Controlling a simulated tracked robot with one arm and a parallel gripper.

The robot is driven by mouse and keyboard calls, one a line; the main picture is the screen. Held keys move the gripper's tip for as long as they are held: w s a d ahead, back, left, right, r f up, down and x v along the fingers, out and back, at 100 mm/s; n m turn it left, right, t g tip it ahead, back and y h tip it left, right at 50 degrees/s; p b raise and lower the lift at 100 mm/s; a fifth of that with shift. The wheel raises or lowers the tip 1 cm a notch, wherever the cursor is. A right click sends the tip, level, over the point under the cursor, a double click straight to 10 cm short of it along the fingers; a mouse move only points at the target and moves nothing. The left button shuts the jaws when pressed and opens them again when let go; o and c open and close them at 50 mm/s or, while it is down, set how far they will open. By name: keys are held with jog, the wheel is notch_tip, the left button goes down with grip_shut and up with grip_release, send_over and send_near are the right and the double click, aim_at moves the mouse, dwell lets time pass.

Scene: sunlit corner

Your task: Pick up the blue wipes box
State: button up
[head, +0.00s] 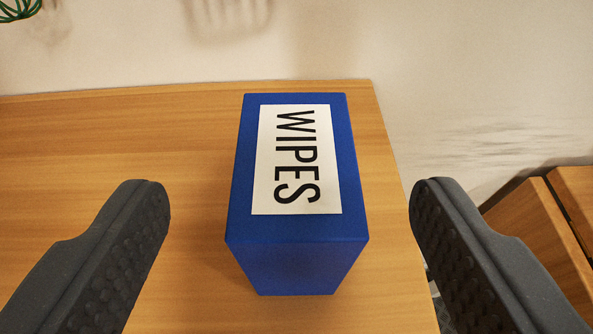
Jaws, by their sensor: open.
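The blue wipes box (297,262) stands on a wooden surface near its right edge in the head view. Its top carries a white label with the black word WIPES, running lengthwise away from me. My gripper (290,205) is open, with one dark grey, studded finger to the left of the box and one to the right. Both fingers are apart from the box, with clear gaps on each side. The box's underside and far side are hidden.
The wooden surface (110,140) is bare to the left of the box. A pale wall (330,40) lies behind it. A green wire object (18,8) shows at the top left corner. Another wooden piece of furniture (535,225) stands at the right, lower than the surface.

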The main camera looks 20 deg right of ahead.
aim_at(297, 167)
jog(key=shift+f+x, duration=0.15)
jog(key=shift+x, duration=1.05)
jog(key=shift+f+x, duration=0.15)
jog(key=shift+x, duration=1.05)
jog(key=shift+w+d, duration=0.3)
jog(key=shift+w, duration=0.1)
jog(key=shift+f, duration=0.1)
jog(key=c, duration=1.2)
